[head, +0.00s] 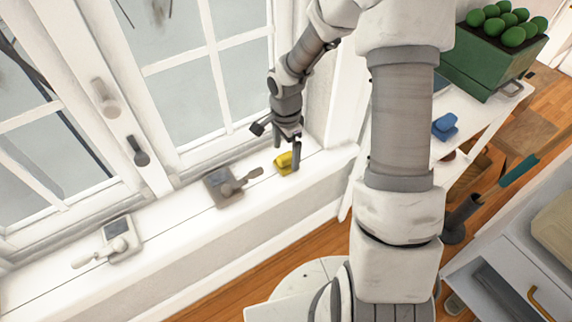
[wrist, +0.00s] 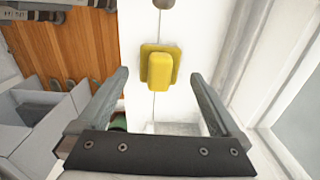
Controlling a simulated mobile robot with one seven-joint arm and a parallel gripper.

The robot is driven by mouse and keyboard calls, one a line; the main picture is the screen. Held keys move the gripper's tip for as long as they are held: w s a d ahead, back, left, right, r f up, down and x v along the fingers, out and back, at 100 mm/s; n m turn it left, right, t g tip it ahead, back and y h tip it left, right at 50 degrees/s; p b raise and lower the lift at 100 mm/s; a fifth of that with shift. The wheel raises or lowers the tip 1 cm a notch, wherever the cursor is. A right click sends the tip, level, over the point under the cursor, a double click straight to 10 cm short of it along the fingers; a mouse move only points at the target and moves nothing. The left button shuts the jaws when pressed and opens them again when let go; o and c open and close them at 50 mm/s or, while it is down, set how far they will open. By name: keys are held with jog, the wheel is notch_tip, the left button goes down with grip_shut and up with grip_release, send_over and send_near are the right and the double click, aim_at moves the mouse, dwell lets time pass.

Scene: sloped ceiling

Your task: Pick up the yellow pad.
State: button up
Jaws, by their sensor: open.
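The yellow pad (head: 284,163) lies on the white window sill, at the right end of the row of things there. In the wrist view the yellow pad (wrist: 159,67) has a flat square base with a raised block on it, and it sits just beyond my fingertips, roughly centred between them. My gripper (head: 296,152) is over the sill close to the pad, and one finger partly overlaps it in the head view. In the wrist view my gripper (wrist: 160,80) is open, with nothing between its fingers.
A grey-brown handled tool (head: 228,187) and a white handled device (head: 121,240) lie on the sill to the left. The window frame (head: 160,110) rises behind the sill. A white shelf (head: 465,135) at right holds a blue object (head: 445,126) and a green planter (head: 490,60).

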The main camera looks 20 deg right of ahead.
aim_at(286, 156)
notch_tip(286, 156, down, 3)
jog(key=shift+s+f+b, duration=0.1)
jog(key=shift+b, duration=0.3)
jog(key=c, duration=1.3)
